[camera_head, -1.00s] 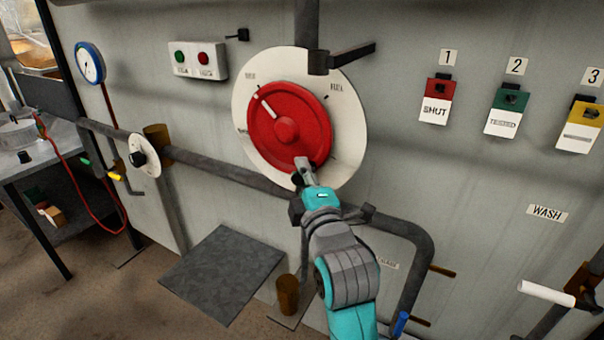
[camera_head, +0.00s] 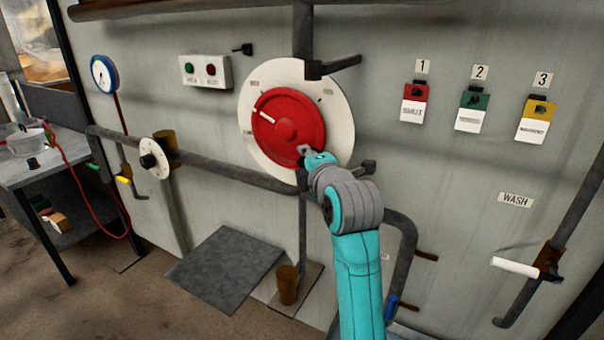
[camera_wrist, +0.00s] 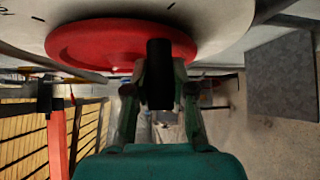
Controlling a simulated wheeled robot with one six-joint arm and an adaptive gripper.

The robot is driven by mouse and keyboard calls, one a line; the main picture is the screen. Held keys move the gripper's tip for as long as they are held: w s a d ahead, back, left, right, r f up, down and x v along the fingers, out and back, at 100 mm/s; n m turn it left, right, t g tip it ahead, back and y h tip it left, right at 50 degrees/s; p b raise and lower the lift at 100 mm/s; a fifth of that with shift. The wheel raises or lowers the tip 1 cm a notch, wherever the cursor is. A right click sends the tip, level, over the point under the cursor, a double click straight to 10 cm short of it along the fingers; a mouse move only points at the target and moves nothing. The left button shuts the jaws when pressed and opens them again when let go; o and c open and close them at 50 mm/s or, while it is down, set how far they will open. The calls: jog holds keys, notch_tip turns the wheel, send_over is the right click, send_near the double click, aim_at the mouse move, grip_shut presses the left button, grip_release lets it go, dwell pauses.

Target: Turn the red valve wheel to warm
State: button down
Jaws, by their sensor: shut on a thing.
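The red valve wheel (camera_head: 311,122) sits on a round white dial plate (camera_head: 341,115) on the grey wall. Its white pointer mark (camera_head: 265,117) points left and slightly up. Small dial labels stand at the upper left, upper right and left; their words are too blurred to read surely. My gripper (camera_head: 305,152) is at the wheel's lower right edge. In the wrist view, its fingers are shut on a dark cylindrical handle (camera_wrist: 160,72) in front of the red wheel (camera_wrist: 90,45). How the handle joins the wheel is hidden.
A dark pipe (camera_head: 225,171) runs below the dial, and a bracket (camera_head: 340,65) juts out above it. Coloured numbered tags (camera_head: 415,104) hang at right. A grey plate (camera_head: 225,268) lies on the floor.

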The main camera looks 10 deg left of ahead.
aim_at(304, 134)
jog(key=shift+s+d+r+n+g+h, duration=0.1)
jog(key=shift+d+r+n+g+h, duration=0.15)
jog(key=shift+r+n+g+h, duration=0.5)
notch_tip(304, 134, up, 3)
jog(key=shift+d+f+n+g+h, duration=0.15)
jog(key=shift+f+n+g+h, duration=0.05)
jog(key=shift+n+g+h, duration=0.4)
jog(key=shift+r, duration=0.95)
jog(key=shift+a, duration=0.2)
jog(key=c, duration=1)
grip_release()
jog(key=v, duration=1.2)
jog(key=shift+f, duration=0.2)
